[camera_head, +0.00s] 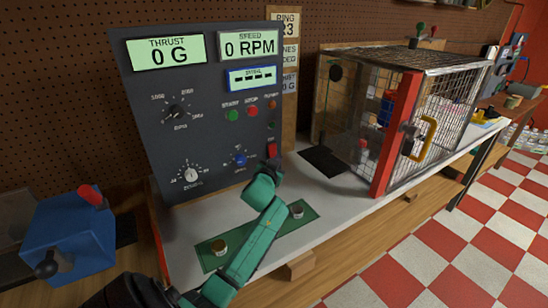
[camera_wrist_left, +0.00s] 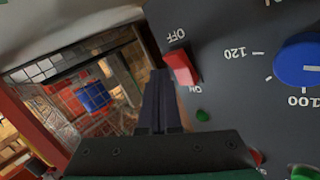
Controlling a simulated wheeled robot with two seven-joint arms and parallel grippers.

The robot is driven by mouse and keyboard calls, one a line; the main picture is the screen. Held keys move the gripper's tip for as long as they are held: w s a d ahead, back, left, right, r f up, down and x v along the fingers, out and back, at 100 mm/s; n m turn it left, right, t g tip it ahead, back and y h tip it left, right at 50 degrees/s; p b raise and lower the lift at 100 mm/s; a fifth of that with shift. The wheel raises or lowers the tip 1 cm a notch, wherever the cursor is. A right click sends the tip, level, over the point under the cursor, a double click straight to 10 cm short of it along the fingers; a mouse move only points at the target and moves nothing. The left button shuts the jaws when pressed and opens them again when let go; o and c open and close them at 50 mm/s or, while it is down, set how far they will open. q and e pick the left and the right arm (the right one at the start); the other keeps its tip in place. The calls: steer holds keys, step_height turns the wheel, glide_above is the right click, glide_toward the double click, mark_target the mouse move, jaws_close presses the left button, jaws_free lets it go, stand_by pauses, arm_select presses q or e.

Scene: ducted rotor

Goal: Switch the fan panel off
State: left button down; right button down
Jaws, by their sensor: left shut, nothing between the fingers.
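The fan panel (camera_head: 210,130) is a dark grey upright board with lit displays reading THRUST 0 G and SPEED 0 RPM; a smaller screen shows dashes. Its red rocker switch (camera_head: 272,149) is at the lower right edge. In the left wrist view the switch (camera_wrist_left: 181,67) sits between the upside-down labels OFF and ON; I cannot tell which way it is tipped. My left gripper (camera_wrist_left: 160,73) is shut and empty, its tips just beside the switch; contact is unclear. In the head view its green wrist is just below the switch and its fingertips are hard to make out.
Knobs and green and red buttons (camera_head: 251,111) cover the panel. A wire cage (camera_head: 400,110) with a red post and yellow handle stands to the right on the bench (camera_head: 330,195). A green mat (camera_head: 215,262) lies in front; a blue box (camera_head: 70,235) is at left.

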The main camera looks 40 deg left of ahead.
arm_select(q)
steer(key=shift+a, duration=0.1)
steer(key=shift+w+a+f, duration=0.1)
steer(key=shift+a+f, duration=0.05)
steer(key=shift+a, duration=0.15)
steer(key=shift+w+a+f, duration=0.15)
steer(key=shift+a+f, duration=0.05)
steer(key=shift+a, duration=0.2)
stand_by(0.7)
steer(key=shift+d, duration=0.1)
steer(key=shift+s+d+r, duration=0.3)
steer(key=shift+d+r, duration=0.1)
steer(key=shift+d, duration=0.35)
steer(key=shift+d+p, duration=0.1)
steer(key=shift+p, duration=0.25)
steer(key=d, duration=0.1)
steer(key=s+d+r+p, duration=0.1)
steer(key=d+r+p, duration=0.1)
steer(key=d, duration=0.1)
steer(key=shift+s, duration=0.15)
